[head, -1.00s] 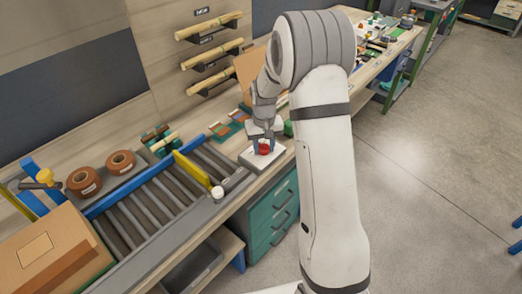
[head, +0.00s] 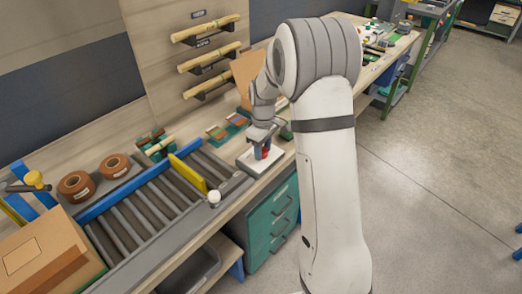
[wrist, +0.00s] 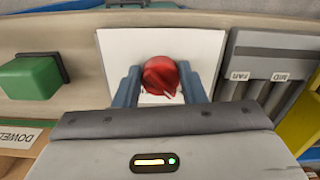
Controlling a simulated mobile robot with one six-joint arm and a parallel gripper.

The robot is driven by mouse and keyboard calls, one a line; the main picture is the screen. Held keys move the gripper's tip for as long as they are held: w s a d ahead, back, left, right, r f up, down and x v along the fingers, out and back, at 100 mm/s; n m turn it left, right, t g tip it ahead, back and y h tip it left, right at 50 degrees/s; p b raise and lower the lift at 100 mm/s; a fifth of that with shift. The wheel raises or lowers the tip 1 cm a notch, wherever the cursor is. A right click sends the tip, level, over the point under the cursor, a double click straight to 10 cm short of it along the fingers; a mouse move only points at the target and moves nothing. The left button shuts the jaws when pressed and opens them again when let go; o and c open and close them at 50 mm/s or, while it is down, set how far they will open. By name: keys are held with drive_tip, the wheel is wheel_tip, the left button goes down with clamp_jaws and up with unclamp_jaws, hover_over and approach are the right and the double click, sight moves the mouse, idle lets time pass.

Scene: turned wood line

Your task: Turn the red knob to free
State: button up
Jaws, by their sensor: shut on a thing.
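The red knob (wrist: 161,76) is round and sits on a white plate (wrist: 113,46) on the bench, seen from above in the wrist view. My gripper (wrist: 162,86) is shut on the knob, one blue finger on each side of it. In the head view the knob (head: 265,153) shows only partly between the fingers of my gripper (head: 263,150), above the white plate (head: 252,165). I cannot read any marking on the plate that tells the knob's setting.
A roller conveyor (head: 150,213) with a yellow bar (head: 188,173) lies left of the plate. A white round knob (head: 214,197) stands at the conveyor's near edge. A green block (wrist: 30,77) is beside the plate in the wrist view. Teal drawers (head: 271,222) are below.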

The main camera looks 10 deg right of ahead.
drive_tip(key=shift+w+a+r, duration=0.1)
drive_tip(key=shift+w+r, duration=0.05)
drive_tip(key=shift+w, duration=0.05)
idle(0.3)
drive_tip(key=o, duration=1)
drive_tip(key=shift+s, duration=0.15)
wheel_tip(320, 180, up, 7)
drive_tip(key=shift+r+b, duration=0.1)
drive_tip(key=shift+b, duration=0.25)
drive_tip(key=shift+r, duration=0.2)
